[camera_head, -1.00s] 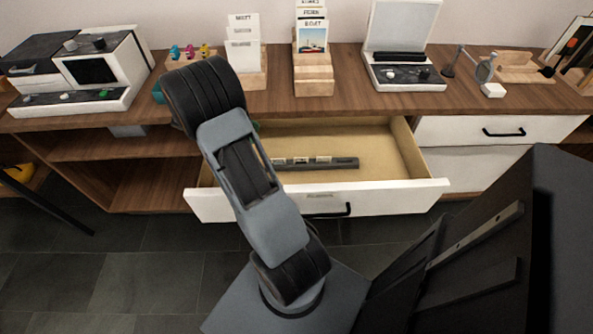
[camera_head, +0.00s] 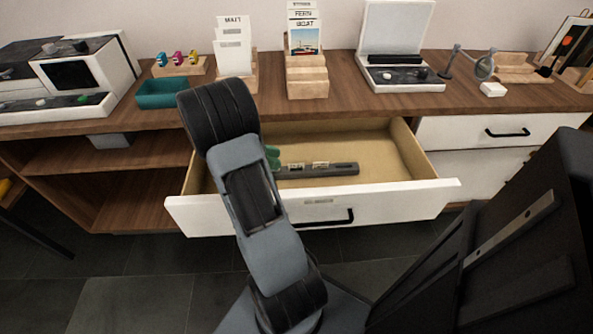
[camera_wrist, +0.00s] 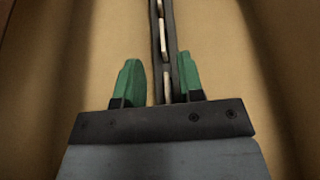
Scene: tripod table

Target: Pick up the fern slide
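A dark slide rack (camera_head: 345,169) lies in the open drawer (camera_head: 310,206). Small pale slides stand in it, two of them (camera_head: 296,168) (camera_head: 320,165) clear in the head view. Their labels are too small to read, so I cannot tell which is the fern slide. My gripper (camera_head: 271,157), with green fingers, is down at the rack's left end. In the wrist view my gripper (camera_wrist: 158,58) is open, its fingers on either side of the rack. The nearest slide (camera_wrist: 168,86) is between the fingers; two more slides stand farther along the rack.
The drawer's walls surround the rack, with bare floor to its right. On the counter (camera_head: 350,106) are a teal tray (camera_head: 163,93), a card stand (camera_head: 307,80) with cards reading FERN and BOAT, another card holder, and a light box (camera_head: 400,76).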

